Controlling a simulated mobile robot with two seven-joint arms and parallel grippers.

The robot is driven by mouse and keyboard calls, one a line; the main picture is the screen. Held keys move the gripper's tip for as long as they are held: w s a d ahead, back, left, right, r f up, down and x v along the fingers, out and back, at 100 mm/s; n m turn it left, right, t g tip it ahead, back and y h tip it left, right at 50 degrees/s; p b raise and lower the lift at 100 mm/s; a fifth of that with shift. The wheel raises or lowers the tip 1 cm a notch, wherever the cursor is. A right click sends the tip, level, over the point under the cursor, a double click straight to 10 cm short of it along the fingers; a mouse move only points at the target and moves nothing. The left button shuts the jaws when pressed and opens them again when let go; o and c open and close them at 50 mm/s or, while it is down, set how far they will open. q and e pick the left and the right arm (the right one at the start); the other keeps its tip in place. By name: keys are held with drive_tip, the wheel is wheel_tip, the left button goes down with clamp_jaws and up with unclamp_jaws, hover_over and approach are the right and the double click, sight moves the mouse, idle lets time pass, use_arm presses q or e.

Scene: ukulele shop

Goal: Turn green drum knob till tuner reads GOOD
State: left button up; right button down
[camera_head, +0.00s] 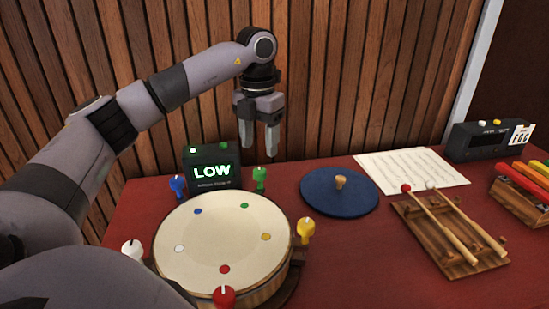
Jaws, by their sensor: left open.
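The drum (222,243) with a pale head stands on the red table at the left front. Coloured dots lie on its head, and coloured knobs stand around its rim. The green knob (260,178) is upright at the far right rim. The tuner (211,167) behind the drum reads LOW in lit letters. My left gripper (260,136) is open and empty, pointing down, behind and above the green knob and apart from it. My right gripper does not show.
A blue (177,186), a yellow (305,230), a white (132,249) and a red knob (224,297) ring the drum. Right of it lie a round blue lid (338,196), a music sheet (410,170) and mallets on a wooden rack (482,262). A wooden wall stands close behind.

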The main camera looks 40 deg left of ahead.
sight(259, 170)
use_arm(q)
drive_tip(key=shift+s+f, duration=0.15)
drive_tip(key=shift+f, duration=3.4)
drive_tip(key=c, duration=1)
